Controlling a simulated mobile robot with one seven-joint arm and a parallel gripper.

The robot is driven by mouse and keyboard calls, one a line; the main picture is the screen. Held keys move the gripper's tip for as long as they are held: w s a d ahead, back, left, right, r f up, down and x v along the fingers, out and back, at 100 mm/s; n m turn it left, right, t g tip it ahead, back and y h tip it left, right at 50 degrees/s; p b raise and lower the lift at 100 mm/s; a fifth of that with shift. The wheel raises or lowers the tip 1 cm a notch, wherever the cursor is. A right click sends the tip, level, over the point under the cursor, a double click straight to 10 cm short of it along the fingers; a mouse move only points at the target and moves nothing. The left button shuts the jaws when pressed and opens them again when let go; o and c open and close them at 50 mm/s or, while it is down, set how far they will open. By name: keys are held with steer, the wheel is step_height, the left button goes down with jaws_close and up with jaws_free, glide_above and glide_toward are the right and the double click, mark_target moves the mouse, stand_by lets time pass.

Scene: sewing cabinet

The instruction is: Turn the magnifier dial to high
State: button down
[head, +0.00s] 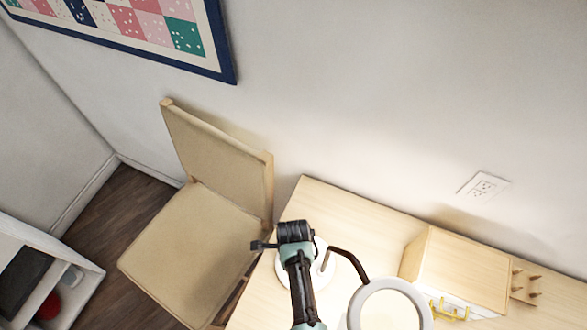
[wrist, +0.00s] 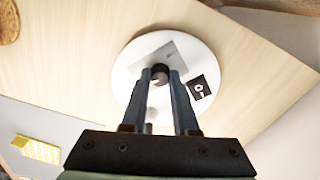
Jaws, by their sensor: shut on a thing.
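The magnifier has a round white base (wrist: 190,52) on the wooden table. A bent dark arm (head: 348,258) rises from the base to a white ring lens (head: 421,306), at the lower right in the head view. The dial (wrist: 160,70) is a small dark knob on the base. My gripper (wrist: 161,78) is shut on the dial, one blue-grey finger on each side. A black and white mark (wrist: 198,88) lies on the base to the right of the fingers. In the head view my wrist covers part of the base, and the fingertips and dial are hidden.
A tan chair (head: 190,235) stands left of the table (head: 325,200). A wooden box (head: 460,265), a yellow item (head: 448,311) and a small pegged rack (head: 527,287) are to the right. A white shelf (head: 85,262) is at lower left.

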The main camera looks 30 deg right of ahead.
steer(key=shift+d, duration=0.1)
steer(key=c, duration=0.7)
jaws_free()
steer(key=shift+r, duration=0.1)
step_height(320, 180, up, 13)
steer(key=shift+f, duration=0.1)
